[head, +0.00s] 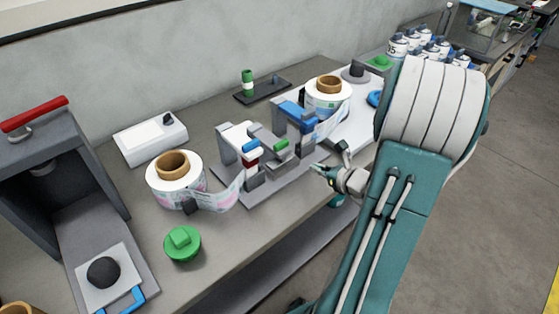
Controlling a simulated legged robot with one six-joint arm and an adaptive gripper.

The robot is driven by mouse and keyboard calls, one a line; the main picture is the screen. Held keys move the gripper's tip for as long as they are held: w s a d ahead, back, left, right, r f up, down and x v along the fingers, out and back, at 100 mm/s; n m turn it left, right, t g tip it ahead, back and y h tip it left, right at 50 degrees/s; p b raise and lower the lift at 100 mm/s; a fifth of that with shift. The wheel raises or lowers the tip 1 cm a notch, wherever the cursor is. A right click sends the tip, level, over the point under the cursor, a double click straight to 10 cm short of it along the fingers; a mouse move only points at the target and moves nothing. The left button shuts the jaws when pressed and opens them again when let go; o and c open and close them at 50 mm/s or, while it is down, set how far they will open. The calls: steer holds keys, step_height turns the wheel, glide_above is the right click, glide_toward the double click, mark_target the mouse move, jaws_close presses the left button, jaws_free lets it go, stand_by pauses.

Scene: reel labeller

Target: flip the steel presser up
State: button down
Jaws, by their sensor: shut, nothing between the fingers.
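The reel labeller (277,185) stands on the bench in the middle of the head view, with grey uprights, blue and green tabs and a red part. A grey steel bar, which looks like the presser (267,139), lies across its middle near the green tab (281,145). At this size I cannot tell its exact tilt. My gripper (316,169) is shut and empty at the labeller's right front side. It is apart from the grey bar, as far as this one view shows. My arm hides the bench on the right.
A label reel (158,186) stands left of the labeller and another reel (313,100) behind it. A green knob (182,244) sits at the front edge. A grey press with a red handle (33,113) is at left. White canisters (398,48) stand at the back right.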

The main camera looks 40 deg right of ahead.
steer(key=shift+s+d+f, duration=0.1)
steer(key=shift+d+f, duration=0.1)
steer(key=shift+d, duration=0.3)
steer(key=shift+a, duration=0.1)
steer(key=x, duration=1)
steer(key=shift+a, duration=0.1)
steer(key=shift+r, duration=0.1)
